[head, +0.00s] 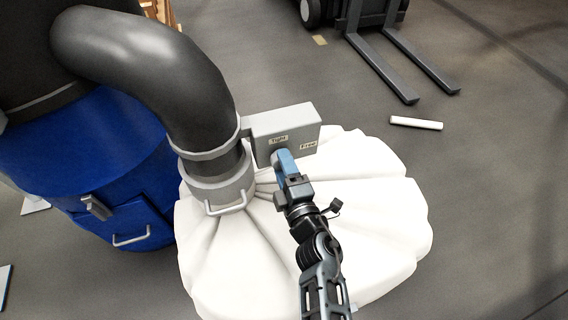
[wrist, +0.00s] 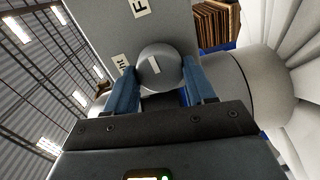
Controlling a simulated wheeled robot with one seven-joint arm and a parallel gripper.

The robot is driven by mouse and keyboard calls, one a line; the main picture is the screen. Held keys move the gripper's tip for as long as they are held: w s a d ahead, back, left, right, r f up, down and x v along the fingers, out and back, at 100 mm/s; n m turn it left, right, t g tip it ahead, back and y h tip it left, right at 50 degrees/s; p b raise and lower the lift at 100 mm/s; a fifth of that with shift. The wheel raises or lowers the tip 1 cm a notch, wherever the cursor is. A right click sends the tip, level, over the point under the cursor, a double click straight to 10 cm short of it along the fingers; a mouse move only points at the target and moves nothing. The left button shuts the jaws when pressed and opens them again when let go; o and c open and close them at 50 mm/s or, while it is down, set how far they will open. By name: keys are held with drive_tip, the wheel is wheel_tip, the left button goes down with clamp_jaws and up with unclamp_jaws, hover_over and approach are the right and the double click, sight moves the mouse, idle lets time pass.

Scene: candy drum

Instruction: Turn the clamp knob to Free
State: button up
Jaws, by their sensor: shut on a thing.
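The clamp box (head: 290,132) is grey and sits beside the pipe's clamp collar, above the white bag. Its face carries a "Tight" label (head: 279,139) on the left and a "Free" label (head: 308,146) on the right. My gripper (head: 281,156) is at the box face below the Tight label. In the wrist view, the round grey knob (wrist: 163,66) sits between my two blue fingers, which are shut on it. A short white mark shows on the knob; I cannot tell for certain which label it points to. In the head view my gripper mostly hides the knob.
The white bulging bag (head: 385,230) lies under the box and my arm. A dark pipe (head: 140,55) runs to a blue drum (head: 110,165) at left. A forklift (head: 372,20) stands at the back right. A white bar (head: 416,123) lies on open floor.

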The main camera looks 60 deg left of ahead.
drive_tip(key=shift+w+m, duration=0.1)
drive_tip(key=shift+m, duration=0.4)
drive_tip(key=o, duration=1)
drive_tip(key=shift+o, duration=0.2)
drive_tip(key=p+v, duration=0.3)
drive_tip(key=v, duration=0.4)
drive_tip(key=shift+d, duration=0.4)
drive_tip(key=shift+s+d, duration=0.1)
drive_tip(key=shift+s, duration=0.15)
